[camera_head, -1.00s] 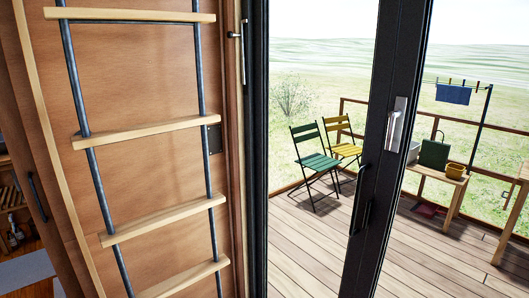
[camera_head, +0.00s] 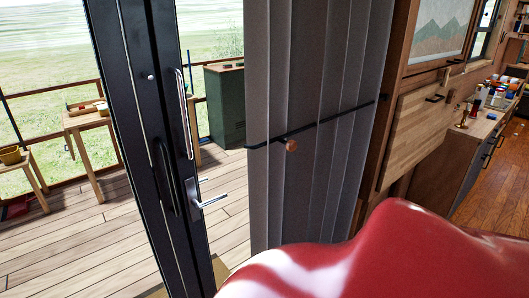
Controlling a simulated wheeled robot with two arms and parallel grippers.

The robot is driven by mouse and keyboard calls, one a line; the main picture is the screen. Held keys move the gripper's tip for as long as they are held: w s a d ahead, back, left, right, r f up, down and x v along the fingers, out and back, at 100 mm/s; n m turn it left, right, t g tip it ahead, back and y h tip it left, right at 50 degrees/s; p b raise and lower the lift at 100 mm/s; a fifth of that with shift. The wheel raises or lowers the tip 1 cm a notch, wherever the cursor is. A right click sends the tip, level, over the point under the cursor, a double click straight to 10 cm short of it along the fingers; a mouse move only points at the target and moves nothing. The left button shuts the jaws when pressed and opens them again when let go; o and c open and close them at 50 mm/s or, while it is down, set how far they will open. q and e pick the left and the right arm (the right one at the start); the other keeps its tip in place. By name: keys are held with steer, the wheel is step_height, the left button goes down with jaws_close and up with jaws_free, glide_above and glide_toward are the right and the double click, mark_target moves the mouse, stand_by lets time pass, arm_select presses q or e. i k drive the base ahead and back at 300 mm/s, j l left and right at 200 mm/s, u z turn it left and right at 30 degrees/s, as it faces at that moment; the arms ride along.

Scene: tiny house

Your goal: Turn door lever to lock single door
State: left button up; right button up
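A dark-framed door (camera_head: 134,120) stands left of centre, with the deck visible on both sides of its frame. A silver lever (camera_head: 206,199) sits low on the frame and points right, nearly level, tilted slightly up. A tall silver handle (camera_head: 184,113) is above it, and a black pull handle (camera_head: 165,175) is to its left. Neither of my grippers is in view.
A grey pleated curtain (camera_head: 300,200) with a dark strap and round wooden knob (camera_head: 291,145) hangs right of the door. A large glossy red shape (camera_head: 390,255) fills the lower right. Beyond is a counter (camera_head: 462,130) with several items. Outside, a wooden deck (camera_head: 80,240) holds wooden tables.

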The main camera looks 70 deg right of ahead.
mark_target(198, 206)
steer(key=z, duration=1.7)
